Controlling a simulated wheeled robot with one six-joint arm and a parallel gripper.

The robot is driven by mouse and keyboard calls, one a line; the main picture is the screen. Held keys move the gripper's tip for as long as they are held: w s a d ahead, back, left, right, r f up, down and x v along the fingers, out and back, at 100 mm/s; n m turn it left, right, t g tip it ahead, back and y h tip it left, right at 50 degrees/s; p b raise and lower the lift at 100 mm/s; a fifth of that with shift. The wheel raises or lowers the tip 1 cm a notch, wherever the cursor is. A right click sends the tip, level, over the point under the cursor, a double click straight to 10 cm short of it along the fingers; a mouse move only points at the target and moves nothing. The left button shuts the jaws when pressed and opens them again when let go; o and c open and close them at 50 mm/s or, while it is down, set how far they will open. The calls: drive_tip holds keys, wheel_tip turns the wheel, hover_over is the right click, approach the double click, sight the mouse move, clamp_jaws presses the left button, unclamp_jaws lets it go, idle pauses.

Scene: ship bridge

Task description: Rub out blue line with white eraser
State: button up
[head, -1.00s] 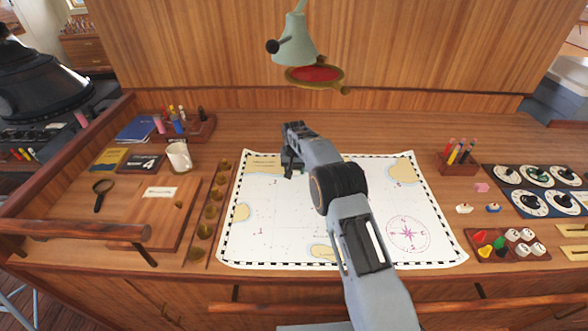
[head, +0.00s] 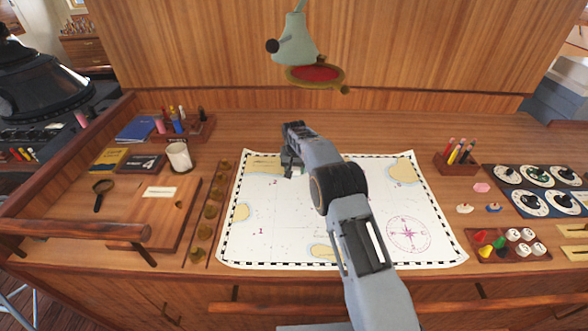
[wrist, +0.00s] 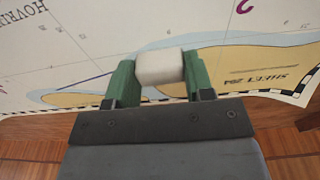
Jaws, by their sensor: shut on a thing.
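The white eraser (wrist: 160,68) is between the green fingers of my gripper (wrist: 160,82) in the wrist view. The gripper is shut on it, over the chart (head: 270,220) near its far left corner. I cannot tell whether the eraser touches the paper. A thin violet-blue line (wrist: 82,80) shows on the chart just left of the fingers in the wrist view; any part behind the eraser is hidden. In the head view my gripper (head: 291,172) is at the upper left of the chart, and the line cannot be made out.
A row of brass weights (head: 211,211) lies left of the chart, with a white mug (head: 179,157) beyond. A pencil holder (head: 458,164), pink piece (head: 482,187) and dial panel (head: 540,190) stand to the right. A lamp (head: 294,42) hangs above the back edge.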

drive_tip(key=shift+d+f, duration=0.1)
drive_tip(key=shift+d, duration=0.05)
drive_tip(key=shift+w+d, duration=0.15)
drive_tip(key=shift+d, duration=0.95)
drive_tip(key=shift+d, duration=0.1)
drive_tip(key=shift+w+d, duration=0.2)
drive_tip(key=shift+d, duration=0.95)
drive_tip(key=shift+d, duration=0.1)
drive_tip(key=shift+w+d, duration=0.15)
drive_tip(key=shift+d, duration=0.95)
drive_tip(key=shift+d, duration=0.2)
drive_tip(key=shift+w+d, duration=0.15)
drive_tip(key=shift+d, duration=0.9)
drive_tip(key=shift+d, duration=0.15)
